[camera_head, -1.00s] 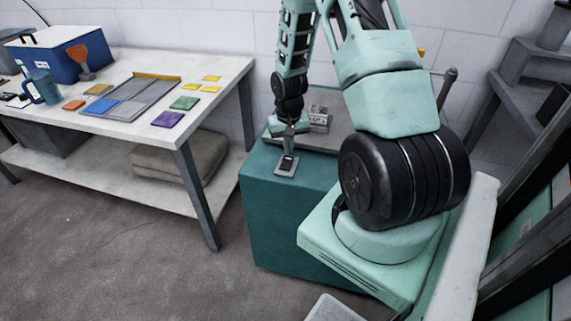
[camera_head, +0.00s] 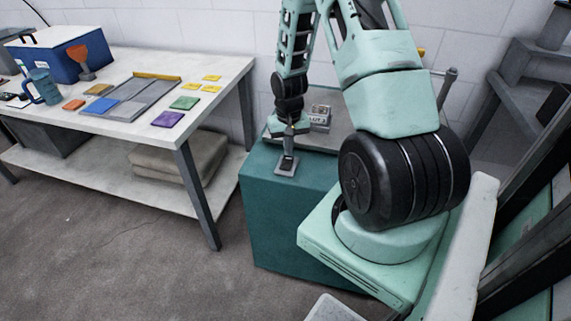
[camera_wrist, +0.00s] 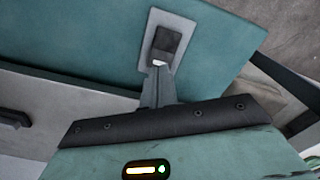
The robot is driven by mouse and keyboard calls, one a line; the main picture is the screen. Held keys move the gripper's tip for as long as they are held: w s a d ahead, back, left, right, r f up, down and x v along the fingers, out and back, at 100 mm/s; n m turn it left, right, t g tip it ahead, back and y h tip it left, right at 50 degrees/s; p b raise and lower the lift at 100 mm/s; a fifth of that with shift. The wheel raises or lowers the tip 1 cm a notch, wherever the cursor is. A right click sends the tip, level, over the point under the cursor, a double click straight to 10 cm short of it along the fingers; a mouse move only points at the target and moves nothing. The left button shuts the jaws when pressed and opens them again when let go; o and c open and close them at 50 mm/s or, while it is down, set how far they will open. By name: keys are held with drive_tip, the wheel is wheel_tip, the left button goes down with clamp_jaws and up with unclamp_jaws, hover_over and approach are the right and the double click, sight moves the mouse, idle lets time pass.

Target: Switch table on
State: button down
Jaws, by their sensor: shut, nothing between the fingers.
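The switch is a light grey plate (camera_head: 285,173) with a dark rocker or knob (camera_wrist: 167,42) on the top of a teal cabinet (camera_head: 290,220). My gripper (camera_head: 289,153) points down at the switch, with its fingers shut and nothing between them. In the wrist view the narrow fingertips (camera_wrist: 158,72) are right at the near end of the dark knob. They look to be touching it or very close. A small bright white patch shows at the fingertips. The contact itself is partly hidden, and I cannot tell the switch's setting.
A small grey box with a label (camera_head: 320,117) stands behind my gripper on a grey surface. On the left, a white table (camera_head: 130,128) holds a blue cooler (camera_head: 62,58), a grey tray (camera_head: 140,97) and several coloured tiles. Bare floor lies before the cabinet.

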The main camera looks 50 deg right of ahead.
sight(288, 158)
drive_tip(key=shift+f+b, duration=0.6)
drive_tip(key=shift+f, duration=0.45)
idle(0.4)
drive_tip(key=shift+r, duration=0.1)
drive_tip(key=shift+r+p, duration=3.05)
drive_tip(key=shift+r, duration=0.4)
